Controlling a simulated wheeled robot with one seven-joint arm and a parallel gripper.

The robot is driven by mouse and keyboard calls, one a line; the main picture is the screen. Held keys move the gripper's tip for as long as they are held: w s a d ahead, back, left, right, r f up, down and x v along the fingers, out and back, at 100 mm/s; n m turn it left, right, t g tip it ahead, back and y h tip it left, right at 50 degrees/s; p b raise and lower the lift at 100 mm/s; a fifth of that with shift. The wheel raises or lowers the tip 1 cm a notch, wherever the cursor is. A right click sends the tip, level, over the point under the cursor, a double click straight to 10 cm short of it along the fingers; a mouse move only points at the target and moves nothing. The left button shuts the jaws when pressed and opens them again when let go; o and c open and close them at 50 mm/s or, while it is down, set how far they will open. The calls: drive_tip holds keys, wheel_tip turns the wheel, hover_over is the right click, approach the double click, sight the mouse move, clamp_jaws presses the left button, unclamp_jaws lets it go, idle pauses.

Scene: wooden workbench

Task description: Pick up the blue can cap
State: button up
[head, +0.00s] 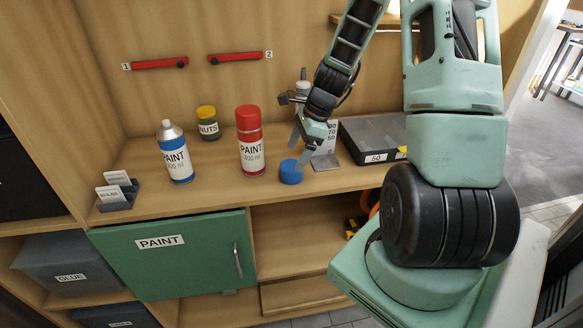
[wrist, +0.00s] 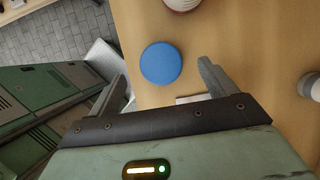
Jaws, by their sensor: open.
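The blue can cap (head: 291,172) lies on the wooden workbench near its front edge, just right of the red paint can. It also shows in the wrist view as a round blue disc (wrist: 161,63) ahead of my fingers. My gripper (head: 297,147) is above and close to the cap in the head view. In the wrist view my gripper (wrist: 160,82) is open, with one finger on each side and the cap beyond the gap between them. Nothing is held.
A red paint can (head: 251,150) stands left of the cap; a blue paint can (head: 176,158) without a cap and a nuts jar (head: 208,125) stand farther left. A black case (head: 373,143) lies to the right. The green cabinet door (head: 176,258) is below.

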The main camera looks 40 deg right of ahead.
sight(292, 165)
drive_tip(key=shift+p+x, duration=0.7)
drive_tip(key=shift+x, duration=2.15)
drive_tip(key=shift+s+d, duration=0.1)
drive_tip(key=shift+d, duration=0.05)
drive_tip(key=c, duration=1)
